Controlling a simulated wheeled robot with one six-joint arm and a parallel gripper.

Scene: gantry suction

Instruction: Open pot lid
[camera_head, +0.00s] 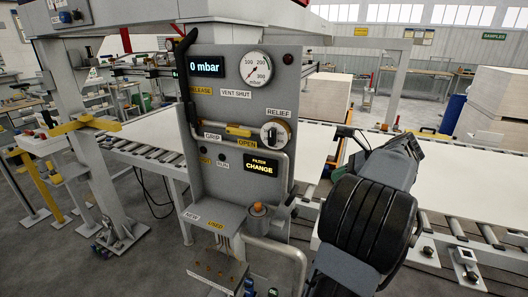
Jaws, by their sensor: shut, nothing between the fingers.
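The grey panel (235,70) stands in the middle of the head view. An orange-brown knob (258,208) sits on top of a short grey cylinder (259,222) at the panel's lower right, which looks like the lidded pot. The lid appears seated on it. My arm comes in from the right, and its large black and grey part fills the right foreground. What looks like my gripper (292,203), small and dark, is just right of the knob. It looks shut and empty. Whether it touches the pot cannot be told.
A shelf (207,211) beside the pot has NEW and USED labels. A display (261,167) reads FILTER CHANGE, and another (207,67) reads 0 mbar. A roller conveyor (455,215) runs behind.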

